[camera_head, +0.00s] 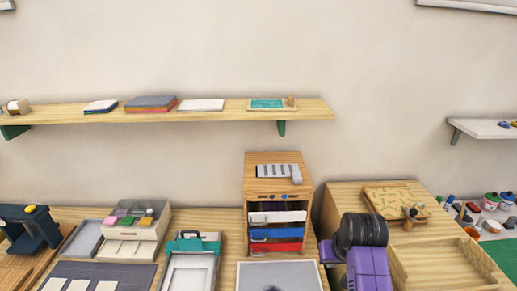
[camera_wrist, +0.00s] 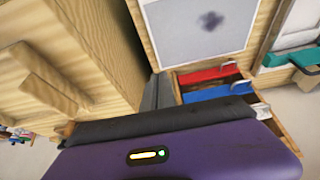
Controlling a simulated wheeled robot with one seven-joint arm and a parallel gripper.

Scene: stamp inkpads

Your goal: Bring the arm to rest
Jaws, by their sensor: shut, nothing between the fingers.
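My arm, purple and black, is folded at the lower right of the head view, in front of the wooden workbench. My gripper (camera_wrist: 158,78) shows in the wrist view as two dark grey fingers side by side, shut with nothing between them. In that view the fingers stand in front of the gap between a wooden box side and the drawers, apart from what I can tell. The fingertips are not clear in the head view.
A drawer unit (camera_head: 254,187) with red and blue drawers stands left of my arm. A grey inkpad sheet (camera_head: 250,275) lies in front of it. A wooden tray (camera_head: 398,265) is at the right. A wall shelf (camera_head: 220,115) runs behind.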

